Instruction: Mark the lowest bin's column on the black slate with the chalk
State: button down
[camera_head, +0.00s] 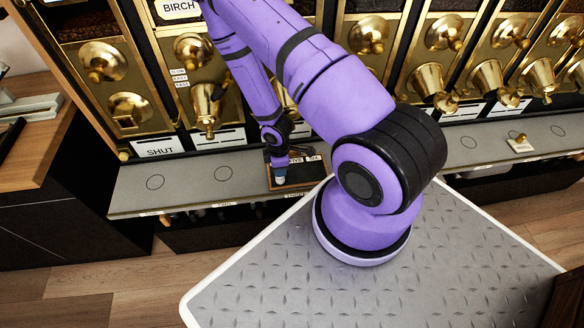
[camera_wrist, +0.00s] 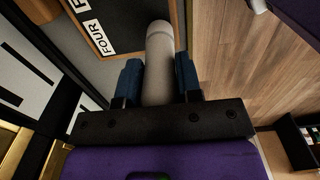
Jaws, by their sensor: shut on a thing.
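The black slate (camera_head: 303,174) lies in a wooden frame on the grey counter, partly hidden by my arm in the head view. In the wrist view the slate (camera_wrist: 118,12) shows with a white label reading FOUR near its edge. My gripper (camera_head: 280,176) is at the slate's left part. In the wrist view my gripper (camera_wrist: 158,85) is shut on a thick, pale chalk stick (camera_wrist: 158,60). The chalk's far end overlaps the slate's framed edge; I cannot tell whether it touches. The brass-fronted bins (camera_head: 100,62) stand behind the counter; their fill levels are not clear.
The grey counter (camera_head: 190,186) has ringed circles along it and is mostly clear at left. A SHUT card (camera_head: 159,147) stands at the left bin's foot. A small card with a brass piece (camera_head: 520,145) lies at right. A wooden side table (camera_head: 40,125) is at left.

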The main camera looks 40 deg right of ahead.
jog(key=shift+f, duration=0.5)
dwell(0.3)
jog(key=shift+w+d, duration=0.1)
jog(key=shift+w, duration=0.05)
jog(key=shift+w+d+r, duration=0.1)
jog(key=shift+w+d, duration=0.3)
jog(key=shift+w, duration=0.2)
jog(key=shift+w+d, duration=0.4)
jog(key=shift+w, duration=0.15)
jog(key=shift+w+d, duration=0.4)
jog(key=shift+w, duration=0.2)
jog(key=shift+w+d, duration=0.4)
jog(key=shift+w, duration=0.2)
jog(key=shift+s, duration=0.1)
jog(key=shift+s+a, duration=0.45)
jog(key=shift+s, duration=0.15)
jog(key=shift+s+a, duration=0.4)
jog(key=shift+s, duration=0.2)
